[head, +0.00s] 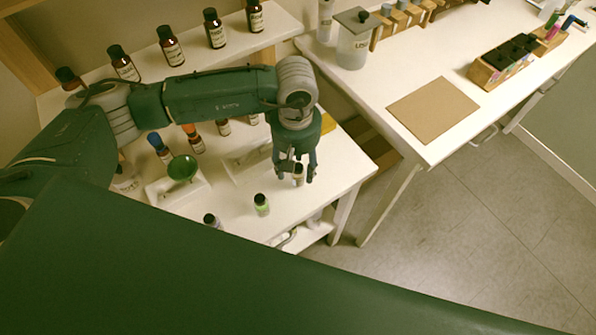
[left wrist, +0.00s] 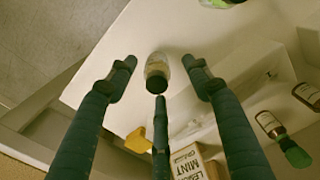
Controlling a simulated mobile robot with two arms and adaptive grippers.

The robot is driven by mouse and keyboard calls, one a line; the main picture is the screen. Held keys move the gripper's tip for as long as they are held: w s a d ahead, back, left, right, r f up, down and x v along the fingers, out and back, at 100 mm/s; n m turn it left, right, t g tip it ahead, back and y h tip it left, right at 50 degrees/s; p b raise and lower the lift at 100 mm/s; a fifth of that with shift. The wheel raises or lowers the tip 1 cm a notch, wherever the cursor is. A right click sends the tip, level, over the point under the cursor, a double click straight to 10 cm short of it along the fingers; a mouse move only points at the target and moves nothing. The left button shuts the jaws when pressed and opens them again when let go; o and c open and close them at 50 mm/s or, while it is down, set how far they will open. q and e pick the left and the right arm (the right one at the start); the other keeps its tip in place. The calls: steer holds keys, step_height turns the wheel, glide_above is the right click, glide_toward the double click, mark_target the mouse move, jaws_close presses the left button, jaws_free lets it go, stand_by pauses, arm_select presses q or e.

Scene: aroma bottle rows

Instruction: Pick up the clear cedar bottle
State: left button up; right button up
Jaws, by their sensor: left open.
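A small clear bottle with a dark cap (left wrist: 157,72) stands on the white table in the left wrist view. In the head view it shows between my left gripper's fingers (head: 298,173). I cannot read its label, so I cannot confirm that it is the cedar one. My left gripper (head: 297,176) is open, pointing down over this bottle. In the left wrist view the two side fingers of my gripper (left wrist: 159,66) stand apart on either side of it, with visible gaps. The third finger lies just below its cap in the picture. My right gripper is not in view.
A bottle with green contents (head: 261,206) and another dark-capped bottle (head: 211,220) stand nearby on the white table. A green funnel (head: 182,168) is to the left. Brown bottles (head: 215,30) line the back shelf. A mint box (left wrist: 188,162) stands close by.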

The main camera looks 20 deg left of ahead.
mark_target(298, 175)
arm_select(q)
steer(key=f, duration=0.1)
steer(key=f+p, duration=0.1)
steer(key=f, duration=0.1)
steer(key=shift+d+f+p, duration=0.25)
steer(key=shift+f+p, duration=0.05)
steer(key=shift+f, duration=0.35)
steer(key=shift+c, duration=0.5)
steer(key=c, duration=1.2)
steer(key=shift+o, duration=0.2)
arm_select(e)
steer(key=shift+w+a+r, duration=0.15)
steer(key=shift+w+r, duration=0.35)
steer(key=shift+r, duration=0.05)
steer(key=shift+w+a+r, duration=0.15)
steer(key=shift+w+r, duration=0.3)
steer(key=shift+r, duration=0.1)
arm_select(q)
steer(key=shift+w+r, duration=0.1)
